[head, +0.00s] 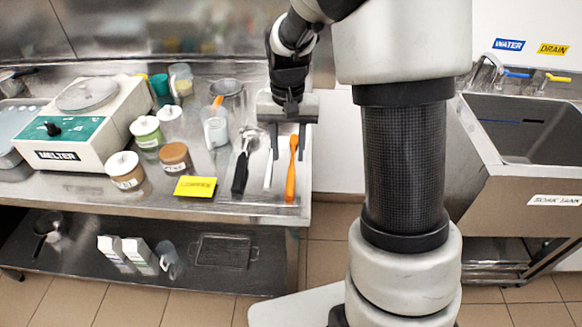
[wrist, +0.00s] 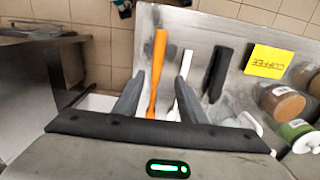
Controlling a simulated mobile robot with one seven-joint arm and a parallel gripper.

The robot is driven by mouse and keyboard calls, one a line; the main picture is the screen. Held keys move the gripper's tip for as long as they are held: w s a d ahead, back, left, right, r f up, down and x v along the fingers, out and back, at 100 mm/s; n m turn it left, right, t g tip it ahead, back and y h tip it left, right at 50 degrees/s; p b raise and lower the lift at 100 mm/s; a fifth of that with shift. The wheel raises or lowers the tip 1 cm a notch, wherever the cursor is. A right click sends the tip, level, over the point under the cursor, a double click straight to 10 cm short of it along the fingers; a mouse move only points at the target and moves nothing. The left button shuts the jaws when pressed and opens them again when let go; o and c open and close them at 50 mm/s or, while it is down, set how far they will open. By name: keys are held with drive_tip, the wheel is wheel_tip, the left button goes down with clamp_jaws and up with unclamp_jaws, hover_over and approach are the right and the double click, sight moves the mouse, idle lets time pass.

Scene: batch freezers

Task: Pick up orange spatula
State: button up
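An orange spatula (head: 291,172) lies on the steel table near its right edge, its long part pointing toward the front. My gripper (head: 288,155) is above the table, pointing down, with its fingers apart and nothing held. In the wrist view, the orange spatula (wrist: 158,72) shows between the two open fingertips (wrist: 164,66), nearer the left finger. I cannot tell how far the fingertips are above it. The spatula's end toward the gripper is partly hidden by the gripper.
A white-handled tool (head: 268,172) lies close left of the spatula, then a black-handled scoop (head: 241,170). A clear jug (head: 215,127) holds another orange-handled tool.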

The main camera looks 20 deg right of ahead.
sight(291, 175)
drive_tip(key=f, duration=0.7)
drive_tip(key=shift+s+d+f+b, duration=0.15)
drive_tip(key=shift+s+d+b, duration=0.05)
drive_tip(key=shift+d+b, duration=0.1)
clamp_jaws()
